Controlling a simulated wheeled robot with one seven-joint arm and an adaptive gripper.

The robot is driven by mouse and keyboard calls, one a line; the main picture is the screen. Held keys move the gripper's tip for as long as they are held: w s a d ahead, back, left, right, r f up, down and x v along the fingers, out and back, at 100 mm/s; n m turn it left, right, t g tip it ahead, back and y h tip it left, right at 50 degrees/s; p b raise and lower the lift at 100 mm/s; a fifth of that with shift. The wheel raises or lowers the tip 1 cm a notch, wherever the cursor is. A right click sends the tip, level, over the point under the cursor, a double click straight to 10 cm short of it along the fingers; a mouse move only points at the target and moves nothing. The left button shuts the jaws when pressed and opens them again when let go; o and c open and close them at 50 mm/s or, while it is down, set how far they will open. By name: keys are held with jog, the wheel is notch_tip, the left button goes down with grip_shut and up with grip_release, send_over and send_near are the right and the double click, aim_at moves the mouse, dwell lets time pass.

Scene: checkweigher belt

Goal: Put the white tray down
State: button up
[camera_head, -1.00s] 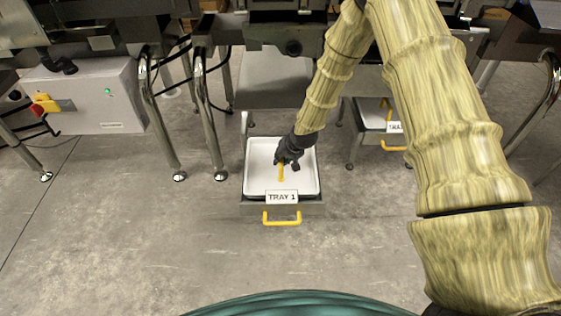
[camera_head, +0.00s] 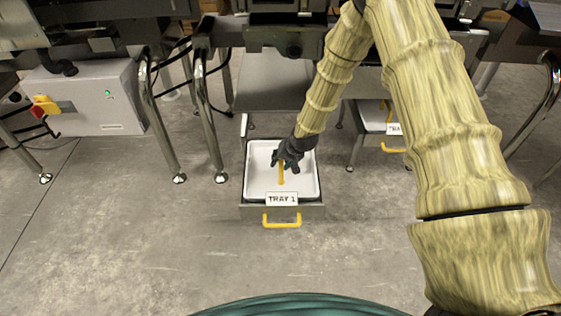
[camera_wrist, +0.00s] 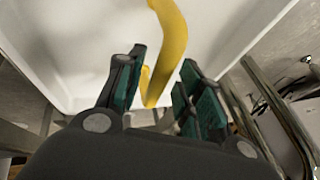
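The white tray (camera_head: 254,185) is a shallow square tray with an upright yellow handle (camera_head: 282,174) in its middle. It sits in the pulled-out drawer labelled TRAY 1 (camera_head: 282,199). My gripper (camera_head: 285,164) is over the tray at the top of the handle, with its fingers spread. In the wrist view my gripper (camera_wrist: 160,92) is open, with a clear gap between the dark green pads. The yellow handle (camera_wrist: 172,45) shows in and beyond that gap, apart from the pads. The white tray (camera_wrist: 95,50) fills the background there.
The drawer has a yellow front pull (camera_head: 282,224). A second unit (camera_head: 366,117) with yellow handles stands to the right, partly hidden by my arm. A grey control box (camera_head: 95,95) and metal legs are at the left. The floor in front is clear.

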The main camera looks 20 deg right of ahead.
jog(key=p+v, duration=0.4)
jog(key=v, duration=0.8)
jog(key=s+a+f, duration=0.1)
jog(key=s+f, duration=0.2)
jog(key=s, duration=0.3)
jog(key=s+a+f+g, duration=0.1)
jog(key=s+f, duration=0.3)
jog(key=s, duration=0.2)
jog(key=s+a+f+n+g, duration=0.1)
jog(key=s+f, duration=0.3)
jog(key=s, duration=0.2)
jog(key=shift+f+h, duration=0.1)
jog(key=shift+h, duration=0.2)
jog(key=s+f+n+g, duration=0.1)
jog(key=s+f, duration=0.1)
jog(key=s, duration=1)
jog(key=s+f+n+g+h, duration=0.1)
jog(key=s+g, duration=0.1)
jog(key=s, duration=1.1)
jog(key=shift+d+f+n+h, duration=0.2)
jog(key=shift+f+n+h, duration=0.1)
jog(key=shift+f, duration=0.1)
